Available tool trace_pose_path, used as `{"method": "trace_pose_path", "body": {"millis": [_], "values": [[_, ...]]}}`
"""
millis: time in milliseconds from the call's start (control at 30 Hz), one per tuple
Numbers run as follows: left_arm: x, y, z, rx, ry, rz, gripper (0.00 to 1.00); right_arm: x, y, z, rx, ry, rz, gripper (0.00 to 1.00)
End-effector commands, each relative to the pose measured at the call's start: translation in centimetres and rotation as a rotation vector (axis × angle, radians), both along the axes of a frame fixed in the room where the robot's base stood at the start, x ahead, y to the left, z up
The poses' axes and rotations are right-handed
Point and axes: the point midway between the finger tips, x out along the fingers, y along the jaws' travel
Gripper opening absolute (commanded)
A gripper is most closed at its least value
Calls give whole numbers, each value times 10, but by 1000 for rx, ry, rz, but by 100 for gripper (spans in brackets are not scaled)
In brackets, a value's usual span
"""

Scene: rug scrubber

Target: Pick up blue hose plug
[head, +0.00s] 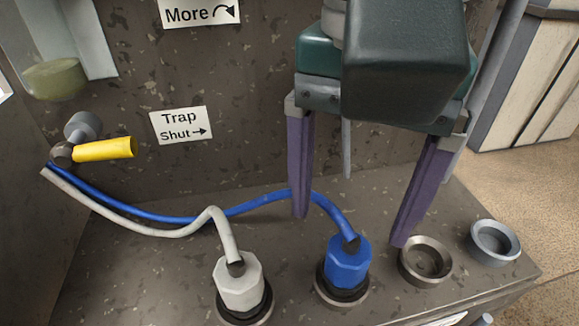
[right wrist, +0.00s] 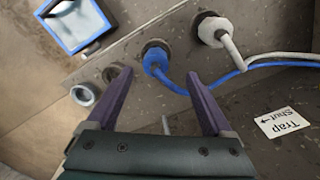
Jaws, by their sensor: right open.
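The blue hose plug (head: 348,262) stands upright in a dark round socket on the grey speckled ledge, with a blue hose (head: 250,205) running from its top to the left. It also shows in the right wrist view (right wrist: 155,61), ahead of the fingertips. My right gripper (head: 350,230) is open, its two purple fingers pointing down and spread wide, with nothing between the tips. In the head view the left finger is behind and left of the plug, the right finger to its right near an empty metal socket. My left gripper is not in view.
A white plug (head: 239,284) with a white hose stands left of the blue one. Two empty ring sockets, a brown one (head: 426,261) and a grey-blue one (head: 495,242), sit to the right. A yellow lever (head: 103,149) and a Trap Shut label (head: 181,125) are on the wall.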

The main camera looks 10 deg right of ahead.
Motion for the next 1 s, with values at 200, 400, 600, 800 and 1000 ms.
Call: {"method": "trace_pose_path", "body": {"millis": [200,400,600,800,1000], "values": [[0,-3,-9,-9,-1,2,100,0,-2,-27,-1,2,-3,85],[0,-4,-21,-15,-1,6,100,0,-6,-59,-1,0,-1,85],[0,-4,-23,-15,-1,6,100,0,-5,-70,0,-1,1,85],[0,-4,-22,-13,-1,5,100,0,-5,-70,1,-2,1,82],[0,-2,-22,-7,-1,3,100,0,-5,-69,1,-2,1,59]]}}
